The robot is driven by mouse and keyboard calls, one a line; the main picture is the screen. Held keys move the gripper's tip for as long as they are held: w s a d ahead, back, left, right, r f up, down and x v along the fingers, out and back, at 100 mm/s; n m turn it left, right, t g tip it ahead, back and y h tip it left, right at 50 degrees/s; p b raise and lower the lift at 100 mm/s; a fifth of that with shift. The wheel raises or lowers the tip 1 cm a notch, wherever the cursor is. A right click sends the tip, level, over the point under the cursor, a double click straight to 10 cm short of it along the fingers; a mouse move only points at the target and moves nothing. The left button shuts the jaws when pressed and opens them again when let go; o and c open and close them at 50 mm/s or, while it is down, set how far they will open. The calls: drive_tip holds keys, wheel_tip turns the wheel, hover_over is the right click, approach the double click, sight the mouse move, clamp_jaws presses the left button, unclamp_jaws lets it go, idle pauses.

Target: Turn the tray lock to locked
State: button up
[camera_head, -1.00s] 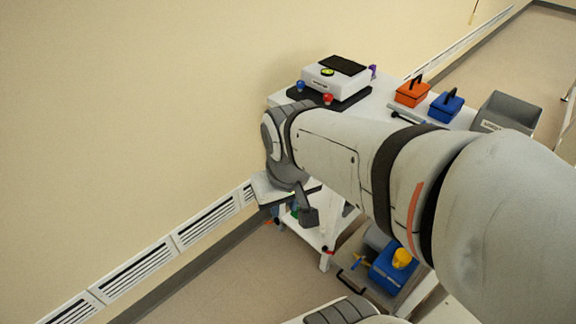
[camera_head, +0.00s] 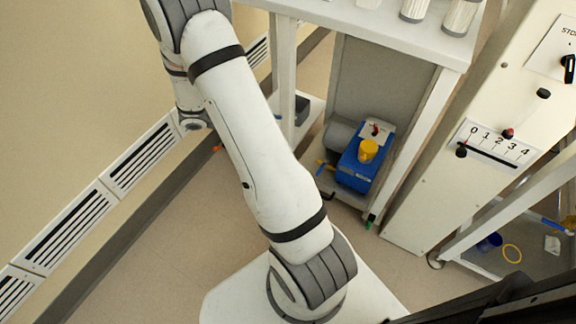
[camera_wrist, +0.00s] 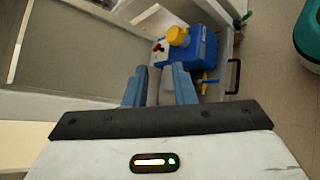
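No part in view is plainly marked as the tray lock, and I cannot tell which one it is. A low grey tray (camera_head: 345,197) carries a blue pump-like unit (camera_head: 352,172) with a yellow cap (camera_head: 367,150). In the wrist view, the tray edge has a black handle (camera_wrist: 233,77), and a small green-tipped part (camera_wrist: 245,17) sits beyond it. My gripper (camera_wrist: 160,80) shows two blue-grey fingers, apart, with nothing held between them. They point toward the blue unit (camera_wrist: 200,48); the distance is unclear. In the head view the fingers cannot be made out.
A cream panel (camera_head: 425,190) on the right has a black knob (camera_head: 568,68) by a STOP label and a slider scaled 0 to 4 (camera_head: 490,153). A white table (camera_head: 400,40) and its legs stand above the tray. Floor is free at the lower left.

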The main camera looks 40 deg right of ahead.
drive_tip(key=w+d+f+n+t+h+b, duration=0.2)
drive_tip(key=f+b, duration=0.2)
drive_tip(key=f, duration=0.8)
drive_tip(key=w+d+f+n+t+h+b, duration=0.1)
drive_tip(key=w+f+n+t+h+b, duration=0.2)
drive_tip(key=f, duration=0.8)
drive_tip(key=w+d+f+n+t+h+b, duration=0.15)
drive_tip(key=f+b, duration=0.35)
drive_tip(key=f, duration=0.7)
drive_tip(key=shift+n+t+y, duration=0.25)
drive_tip(key=shift+n+t, duration=0.1)
drive_tip(key=shift+n, duration=0.1)
drive_tip(key=d+b, duration=0.2)
drive_tip(key=d, duration=0.5)
clamp_jaws()
